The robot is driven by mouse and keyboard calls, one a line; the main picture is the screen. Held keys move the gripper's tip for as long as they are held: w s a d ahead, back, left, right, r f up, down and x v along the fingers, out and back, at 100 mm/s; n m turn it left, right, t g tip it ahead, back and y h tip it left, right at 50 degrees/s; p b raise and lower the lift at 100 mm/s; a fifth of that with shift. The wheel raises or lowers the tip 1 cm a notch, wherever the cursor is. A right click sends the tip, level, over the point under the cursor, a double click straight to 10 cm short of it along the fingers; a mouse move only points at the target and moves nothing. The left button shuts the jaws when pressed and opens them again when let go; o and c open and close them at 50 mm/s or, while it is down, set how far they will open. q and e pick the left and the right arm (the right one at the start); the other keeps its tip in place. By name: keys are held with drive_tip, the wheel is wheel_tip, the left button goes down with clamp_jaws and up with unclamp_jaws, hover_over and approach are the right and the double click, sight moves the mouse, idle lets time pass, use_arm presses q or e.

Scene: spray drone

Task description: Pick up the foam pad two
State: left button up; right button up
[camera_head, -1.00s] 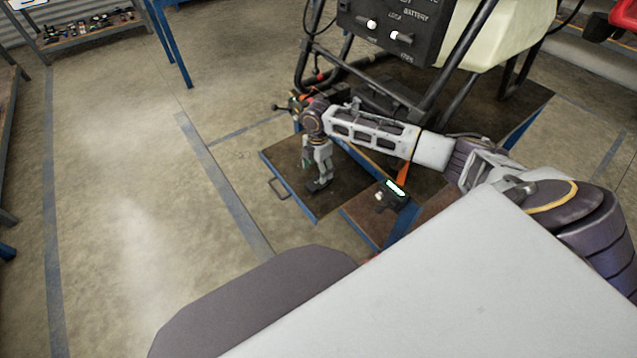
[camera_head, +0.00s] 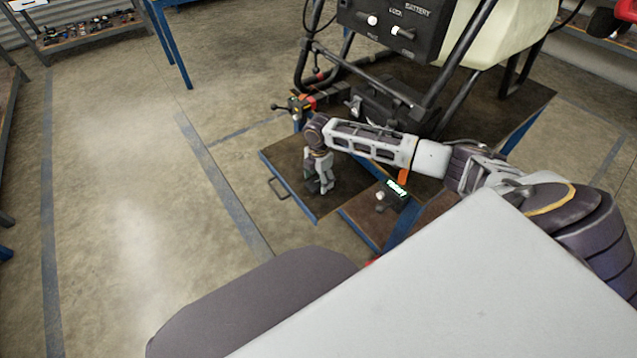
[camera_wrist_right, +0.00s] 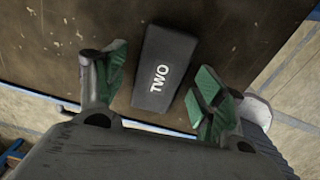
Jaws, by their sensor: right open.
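Foam pad two is a dark block (camera_wrist_right: 163,68) with "TWO" in white on its top, lying on the brown board in the right wrist view. My right gripper (camera_wrist_right: 158,88) is open, with one green-padded finger on each side of the block and a gap at both sides. In the head view the right gripper (camera_head: 320,182) points down over the left part of the low brown board (camera_head: 290,160); the pad is not clearly visible there, hidden by the gripper. My left gripper is not in view.
A clamp-like tool (camera_head: 295,106) is at the board's back corner. Floor at left is clear.

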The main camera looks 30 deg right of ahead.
sight(318, 180)
drive_tip(key=shift+c, duration=0.3)
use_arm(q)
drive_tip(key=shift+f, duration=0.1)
use_arm(e)
drive_tip(key=c, duration=0.7)
drive_tip(key=shift+r, duration=0.1)
drive_tip(key=shift+r, duration=0.2)
drive_tip(key=shift+r+p, duration=0.3)
drive_tip(key=shift+r, duration=0.35)
use_arm(q)
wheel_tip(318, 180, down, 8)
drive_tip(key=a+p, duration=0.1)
drive_tip(key=p, duration=0.1)
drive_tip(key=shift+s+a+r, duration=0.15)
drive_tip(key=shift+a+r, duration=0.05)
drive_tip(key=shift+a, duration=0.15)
use_arm(e)
drive_tip(key=shift+r, duration=4.05)
